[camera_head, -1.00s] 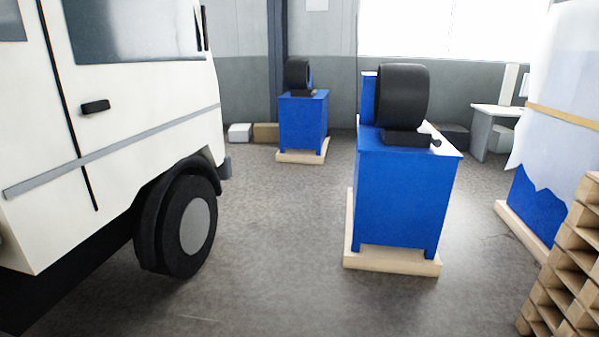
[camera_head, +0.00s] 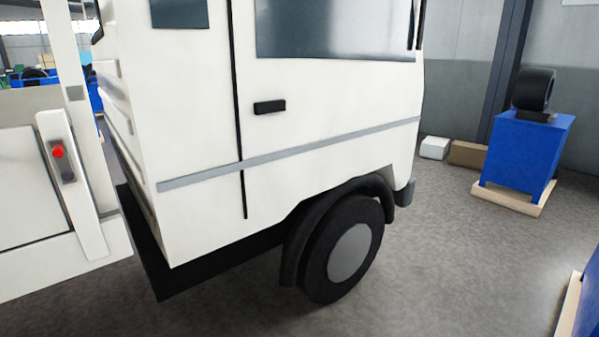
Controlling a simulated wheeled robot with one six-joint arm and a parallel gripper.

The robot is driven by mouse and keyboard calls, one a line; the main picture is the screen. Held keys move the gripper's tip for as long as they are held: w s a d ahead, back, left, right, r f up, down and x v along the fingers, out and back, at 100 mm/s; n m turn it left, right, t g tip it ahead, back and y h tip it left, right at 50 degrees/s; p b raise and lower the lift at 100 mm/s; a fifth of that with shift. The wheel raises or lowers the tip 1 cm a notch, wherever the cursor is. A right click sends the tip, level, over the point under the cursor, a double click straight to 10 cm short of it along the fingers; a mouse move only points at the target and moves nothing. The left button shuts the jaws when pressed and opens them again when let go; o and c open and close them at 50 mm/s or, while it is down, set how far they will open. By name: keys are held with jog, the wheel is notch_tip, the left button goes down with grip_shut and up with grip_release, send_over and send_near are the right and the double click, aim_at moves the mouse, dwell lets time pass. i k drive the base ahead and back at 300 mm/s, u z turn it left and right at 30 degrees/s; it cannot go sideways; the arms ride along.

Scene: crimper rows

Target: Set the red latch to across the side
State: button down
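A red latch knob (camera_head: 58,152) shows at the far left of the head view. It sits on a dark fitting in a white upright post (camera_head: 75,190) at the corner of a white side panel (camera_head: 25,195), just behind the white vehicle cab. The latch is small here, and I cannot tell exactly which way it is turned. My gripper is not in view.
The white cab (camera_head: 330,120) with its front wheel (camera_head: 345,250) fills the middle. A blue machine (camera_head: 522,155) on a pale pallet stands at the right, with boxes (camera_head: 467,154) beside it. Grey floor (camera_head: 440,260) is open at the lower right.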

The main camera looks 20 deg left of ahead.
aim_at(61, 155)
jog(key=u, duration=0.8)
jog(key=i, duration=1.35)
jog(key=u, duration=0.65)
